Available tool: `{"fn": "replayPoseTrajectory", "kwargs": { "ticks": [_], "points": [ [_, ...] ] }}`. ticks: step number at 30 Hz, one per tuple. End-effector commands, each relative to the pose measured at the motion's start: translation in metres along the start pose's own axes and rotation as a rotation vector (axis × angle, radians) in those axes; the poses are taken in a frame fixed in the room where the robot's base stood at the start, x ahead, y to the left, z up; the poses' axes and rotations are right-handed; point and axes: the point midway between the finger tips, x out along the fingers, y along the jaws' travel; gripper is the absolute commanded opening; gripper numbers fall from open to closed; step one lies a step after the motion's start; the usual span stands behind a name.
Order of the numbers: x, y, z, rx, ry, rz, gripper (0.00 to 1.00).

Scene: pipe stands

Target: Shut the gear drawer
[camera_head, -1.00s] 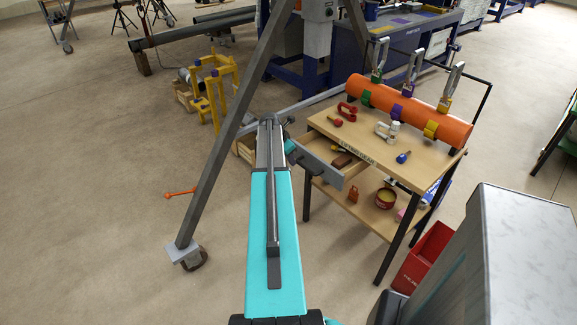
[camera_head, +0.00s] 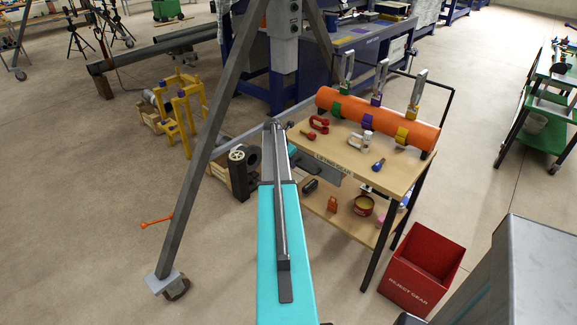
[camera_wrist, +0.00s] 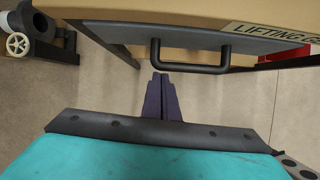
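The gear drawer's grey front (camera_head: 322,171) sits under the wooden tabletop of the lifting gear bench (camera_head: 385,168). In the wrist view the drawer front (camera_wrist: 120,36) lies close along the tabletop edge, with its black bar handle (camera_wrist: 190,69) facing me. No drawer interior shows; I cannot tell whether a small gap is left. My gripper (camera_wrist: 161,76) has its dark fingers together, empty, just in front of the handle and slightly left of its middle. No clear contact shows. In the head view my arm hides the fingers.
An orange pipe (camera_head: 375,117) with coloured clamps lies on the bench, with shackles beside it. A red reject bin (camera_head: 425,270) stands at the bench's right. A grey frame leg (camera_head: 205,160) rises left of my arm. Floor at the left front is open.

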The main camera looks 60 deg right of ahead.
Motion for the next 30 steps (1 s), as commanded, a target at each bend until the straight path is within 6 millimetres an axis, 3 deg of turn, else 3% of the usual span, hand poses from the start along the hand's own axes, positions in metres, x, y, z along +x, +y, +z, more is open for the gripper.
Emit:
{"fn": "replayPoseTrajectory", "kwargs": {
  "ticks": [8,17,30],
  "points": [
    [-0.005,0.003,-0.012,-0.006,0.000,0.002,0.00],
    [-0.018,0.000,-0.042,-0.002,0.000,0.001,0.00],
    [-0.081,0.000,-0.038,0.001,-0.001,0.002,0.00]
  ]
}}
